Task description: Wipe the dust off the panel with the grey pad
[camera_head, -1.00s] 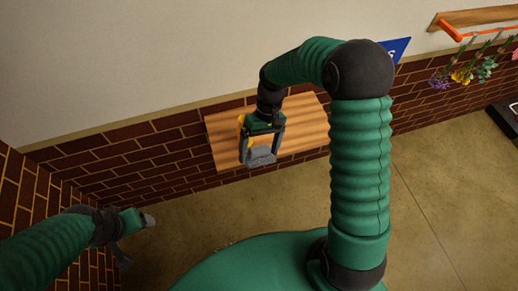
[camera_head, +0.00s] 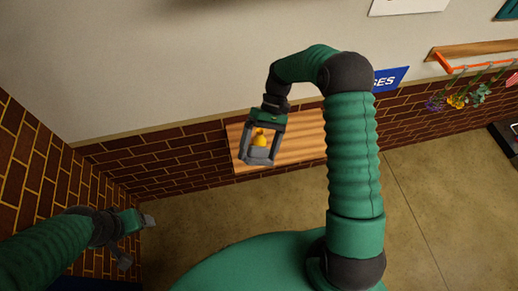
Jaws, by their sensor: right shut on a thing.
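My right gripper (camera_head: 259,157) is shut on the grey pad (camera_head: 261,152), which has a yellow-orange knob-like top (camera_head: 259,139) between the fingers. The gripper and pad are in front of the left part of a wooden board (camera_head: 303,140) by the brick wall; I cannot tell whether the pad touches it. No panel with dust on it can be made out for sure. My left gripper (camera_head: 138,240) is at the lower left, well away from the pad, with its fingers apart and nothing seen between them.
A blue sign (camera_head: 390,78) is on the wall behind my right arm. An orange rail (camera_head: 475,64) with hanging flowers (camera_head: 457,101) is at the upper right. A dark object (camera_head: 507,135) stands at the right edge. The floor (camera_head: 440,200) is clear.

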